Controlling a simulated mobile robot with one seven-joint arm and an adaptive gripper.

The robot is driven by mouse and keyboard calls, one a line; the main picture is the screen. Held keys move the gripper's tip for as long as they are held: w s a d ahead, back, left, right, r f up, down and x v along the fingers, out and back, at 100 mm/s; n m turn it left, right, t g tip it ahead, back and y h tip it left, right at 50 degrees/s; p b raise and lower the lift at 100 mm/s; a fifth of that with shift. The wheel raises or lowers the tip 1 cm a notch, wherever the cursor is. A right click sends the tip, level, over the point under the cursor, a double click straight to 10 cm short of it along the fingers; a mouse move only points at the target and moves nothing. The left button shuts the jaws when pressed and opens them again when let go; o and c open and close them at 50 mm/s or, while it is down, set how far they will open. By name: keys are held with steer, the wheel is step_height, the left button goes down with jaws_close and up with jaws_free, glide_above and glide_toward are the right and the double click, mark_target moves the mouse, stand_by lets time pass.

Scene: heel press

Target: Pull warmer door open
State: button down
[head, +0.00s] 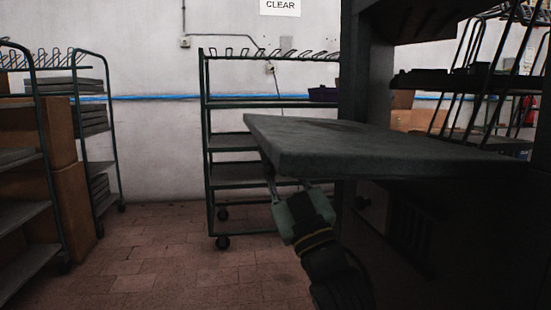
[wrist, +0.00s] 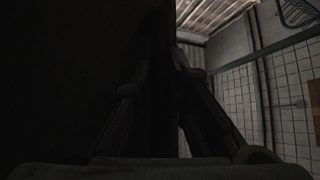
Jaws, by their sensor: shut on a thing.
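A thick dark grey slab (head: 390,148) juts out level to the left from the dark machine (head: 440,235). It looks like the warmer door, but no hinge or handle shows clearly. My gripper (head: 285,185) comes up from below under the slab's left end, its fingertips partly hidden by the slab. In the wrist view a dark panel (wrist: 70,70) fills the left half. The fingers of my gripper (wrist: 160,65) close in on a dark edge there; the grip is too dark to make out fully.
A wheeled rack (head: 206,150) stands behind the slab by the white wall. Another rack (head: 110,140) and brown boxes (head: 70,205) stand at the left. The brick-coloured floor (head: 150,255) between them is clear. A rack with slanted bars (head: 480,95) is at the right.

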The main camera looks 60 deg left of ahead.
steer(key=c, duration=1.8)
jaws_free()
steer(key=shift+c, duration=0.2)
steer(key=shift+d, duration=0.1)
steer(key=v, duration=1.2)
